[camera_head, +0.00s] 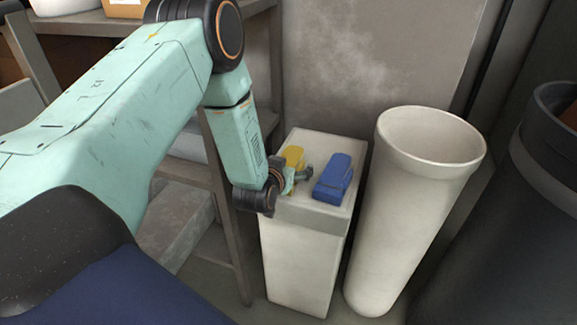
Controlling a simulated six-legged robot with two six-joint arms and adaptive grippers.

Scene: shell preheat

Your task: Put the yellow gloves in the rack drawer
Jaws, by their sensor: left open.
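The yellow gloves (293,154) lie on top of a tall white box-shaped stand, at its back left. My left gripper (302,174) is small in view, just in front of the gloves and low over the stand's top. It partly covers them. Its jaws are open, and I cannot tell whether they touch the gloves. My right gripper is not in view. I cannot make out the rack drawer; a grey rack (228,210) stands at the left, largely hidden behind my left arm.
A blue item (332,178), perhaps another pair of gloves, lies right beside my gripper on the white stand (300,250). A tall white bin (410,220) stands close on the right. A dark barrel (530,200) fills the far right. A wall is behind.

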